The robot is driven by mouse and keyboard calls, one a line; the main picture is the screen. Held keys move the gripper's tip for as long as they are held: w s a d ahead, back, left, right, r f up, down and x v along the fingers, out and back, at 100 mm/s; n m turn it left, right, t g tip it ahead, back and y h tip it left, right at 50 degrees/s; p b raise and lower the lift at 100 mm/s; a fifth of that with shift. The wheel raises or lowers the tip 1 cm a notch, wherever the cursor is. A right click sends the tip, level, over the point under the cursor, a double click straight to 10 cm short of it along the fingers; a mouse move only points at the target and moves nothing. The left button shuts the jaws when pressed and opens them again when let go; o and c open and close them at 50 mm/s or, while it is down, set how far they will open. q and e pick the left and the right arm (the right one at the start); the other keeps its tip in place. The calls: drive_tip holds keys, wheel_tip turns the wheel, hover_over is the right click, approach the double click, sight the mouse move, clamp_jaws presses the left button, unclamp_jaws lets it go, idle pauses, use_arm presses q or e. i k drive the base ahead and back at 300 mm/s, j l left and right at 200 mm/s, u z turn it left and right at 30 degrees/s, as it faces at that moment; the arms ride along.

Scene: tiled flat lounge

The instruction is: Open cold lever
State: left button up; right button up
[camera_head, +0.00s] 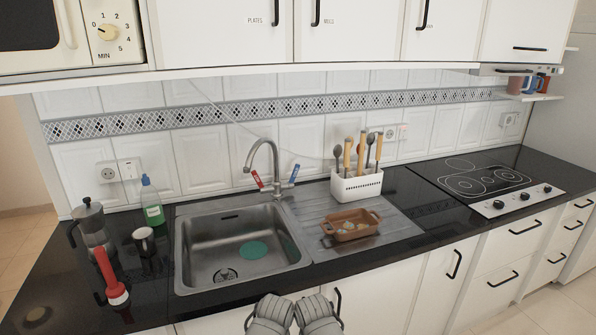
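A chrome tap (262,150) with a curved spout stands behind the steel sink (186,262). The blue-marked lever (294,172), the cold one by its colour, is on the tap's right side and tilts up and to the right. The red-marked lever (257,179) is on the left side and tilts up and to the left. No water stream is visible. My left gripper (270,309) and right gripper (316,309) are side by side at the bottom edge, in front of the counter and well apart from the tap. Their fingers are not clear enough to tell open from shut.
A brown dish (350,232) sits on the drainboard (392,220), with a white utensil holder (357,186) behind it. A stovetop (488,190) is right.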

sight(294, 175)
drive_tip(key=i+l, duration=0.2)
drive_tip(key=l, duration=0.15)
drive_tip(key=i+l+u, duration=0.1)
drive_tip(key=l, duration=0.25)
drive_tip(key=i+l+u, duration=0.1)
drive_tip(key=i+l, duration=0.35)
drive_tip(key=l, duration=0.35)
